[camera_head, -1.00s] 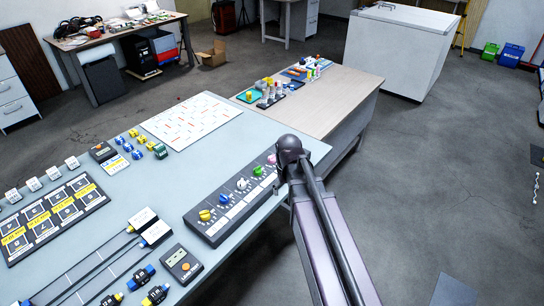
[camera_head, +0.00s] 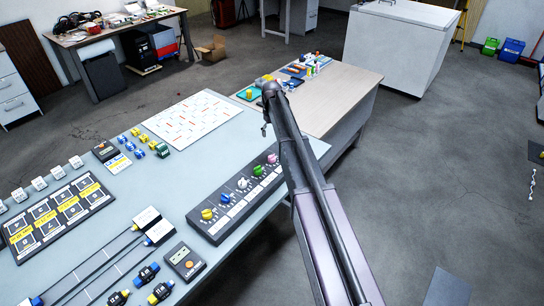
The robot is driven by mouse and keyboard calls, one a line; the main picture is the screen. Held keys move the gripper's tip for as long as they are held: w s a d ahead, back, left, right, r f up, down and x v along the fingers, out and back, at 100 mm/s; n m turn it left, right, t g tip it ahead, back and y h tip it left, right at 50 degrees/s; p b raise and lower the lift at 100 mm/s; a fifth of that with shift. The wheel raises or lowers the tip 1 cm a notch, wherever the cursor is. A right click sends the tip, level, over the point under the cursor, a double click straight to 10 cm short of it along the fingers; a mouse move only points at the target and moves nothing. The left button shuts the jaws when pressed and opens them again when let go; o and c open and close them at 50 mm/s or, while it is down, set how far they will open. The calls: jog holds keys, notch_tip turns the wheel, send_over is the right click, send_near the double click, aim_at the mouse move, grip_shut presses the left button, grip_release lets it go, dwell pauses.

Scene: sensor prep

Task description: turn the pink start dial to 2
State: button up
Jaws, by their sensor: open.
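The pink start dial (camera_head: 272,158) is the last knob at the far right end of a dark dial panel (camera_head: 206,228) on the pale blue-grey table. Green (camera_head: 258,170), white (camera_head: 243,184), blue (camera_head: 225,197) and yellow (camera_head: 207,213) dials sit in a row with it. The number the pink dial points to is too small to read. My gripper (camera_head: 265,130) hangs from the end of my arm, above and beyond the pink dial, apart from it. It is small in view, open and empty.
A white sheet with red marks (camera_head: 192,121) lies left of my gripper. A wooden-topped table (camera_head: 330,95) adjoins behind, with small coloured items at its far left. Several small yellow and blue blocks (camera_head: 139,153) stand left. Open floor lies to the right.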

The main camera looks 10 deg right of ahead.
aim_at(272, 156)
jog(key=shift+f, duration=0.2)
notch_tip(272, 156, down, 13)
jog(key=b, duration=1.3)
jog(key=shift+f+b, duration=0.2)
jog(key=shift+b, duration=0.2)
dwell(0.4)
jog(key=shift+s, duration=0.1)
jog(key=c, duration=1.2)
